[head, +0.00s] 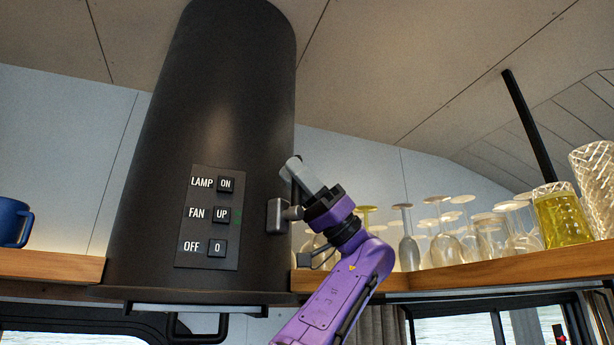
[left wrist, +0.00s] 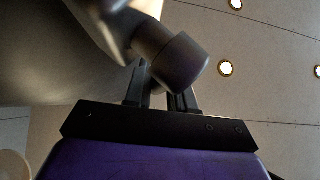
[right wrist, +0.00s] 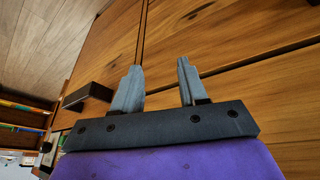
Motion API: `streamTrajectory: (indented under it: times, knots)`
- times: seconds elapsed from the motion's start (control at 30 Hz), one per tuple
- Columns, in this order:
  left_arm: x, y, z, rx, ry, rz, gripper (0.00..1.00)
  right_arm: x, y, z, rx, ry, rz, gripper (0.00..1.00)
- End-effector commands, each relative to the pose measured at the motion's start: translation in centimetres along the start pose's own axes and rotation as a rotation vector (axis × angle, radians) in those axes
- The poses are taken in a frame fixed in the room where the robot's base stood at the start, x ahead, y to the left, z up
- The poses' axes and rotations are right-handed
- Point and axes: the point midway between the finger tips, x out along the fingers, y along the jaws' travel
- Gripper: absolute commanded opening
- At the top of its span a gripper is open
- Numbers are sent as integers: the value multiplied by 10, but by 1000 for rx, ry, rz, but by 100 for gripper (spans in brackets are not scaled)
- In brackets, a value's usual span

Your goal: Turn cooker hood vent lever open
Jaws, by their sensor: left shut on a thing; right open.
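The cooker hood (head: 210,110) is a tall black column in the head view. The vent lever (head: 278,216) is on its right side, a dark square mount with a short stub. My left gripper (head: 304,174) reaches up to it from below right and hides part of it. In the left wrist view, the lever's dark round end (left wrist: 184,62) lies over the fingers of my left gripper (left wrist: 160,88), which is shut on it. My right gripper (right wrist: 155,80) is open and empty in the right wrist view.
A button panel (head: 208,217) is on the hood's front. A wooden shelf (head: 460,272) on the right carries several glasses; a blue mug (head: 12,222) stands on the left shelf. Wooden cabinet fronts (right wrist: 230,40) with a dark handle (right wrist: 88,96) lie beyond my right gripper.

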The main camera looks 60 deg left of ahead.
Motion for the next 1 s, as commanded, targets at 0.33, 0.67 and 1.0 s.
streamTrajectory:
  times: [0.33, 0.67, 1.0]
  knots:
    - [2, 0, 1, 0, -4, -4, 0, 0, 0, 0, 0, 0, 0, 43]
    - [1, 0, 1, 0, -4, -3, 44, 0, 0, 0, 0, 0, 0, 43]
    - [-47, 0, 2, 0, 0, -4, 44, 12, -1, 5, 0, 0, 0, 43]
